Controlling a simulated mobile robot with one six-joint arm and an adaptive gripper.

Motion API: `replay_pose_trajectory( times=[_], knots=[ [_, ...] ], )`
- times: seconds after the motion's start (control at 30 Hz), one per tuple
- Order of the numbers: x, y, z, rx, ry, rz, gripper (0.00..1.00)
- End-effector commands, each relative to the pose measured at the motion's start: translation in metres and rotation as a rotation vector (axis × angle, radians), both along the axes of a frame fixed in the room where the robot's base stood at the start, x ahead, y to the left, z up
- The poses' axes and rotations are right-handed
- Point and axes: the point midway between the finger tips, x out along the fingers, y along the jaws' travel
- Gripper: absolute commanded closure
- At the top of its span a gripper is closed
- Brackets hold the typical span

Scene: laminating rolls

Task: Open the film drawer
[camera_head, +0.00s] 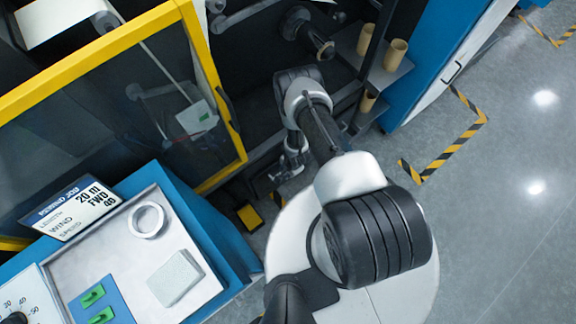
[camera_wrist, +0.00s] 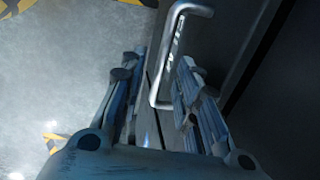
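A silver U-shaped handle (camera_wrist: 156,62) is fixed to a dark front panel (camera_wrist: 225,32) in the wrist view. I take this panel to be the film drawer front; it appears shut. My gripper (camera_wrist: 160,72) is open, with one finger on each side of the handle's lower part. I cannot tell whether either finger touches the handle. In the head view my gripper (camera_head: 291,166) is low beside the dark machine, and the handle is not clearly visible there.
A yellow-framed guard door (camera_head: 115,43) stands at the left. A control desk with a tray (camera_head: 120,262) is at lower left. A shelf with tan cores (camera_head: 395,54) and a blue cabinet (camera_head: 425,60) are at upper right. Grey floor (camera_head: 500,200) at right is clear.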

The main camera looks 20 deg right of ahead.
Motion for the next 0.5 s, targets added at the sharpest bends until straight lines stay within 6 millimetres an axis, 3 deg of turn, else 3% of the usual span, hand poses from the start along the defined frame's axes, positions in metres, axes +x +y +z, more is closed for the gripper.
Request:
replay_pose_trajectory(
  times=[0.23, 0.5],
  knots=[
    [0.0004, 0.0001, 0.0001, 0.0, 0.0, 0.001, 0.71],
    [0.0004, 0.0001, 0.0002, 0.0, 0.0, 0.001, 0.89]
  ],
)
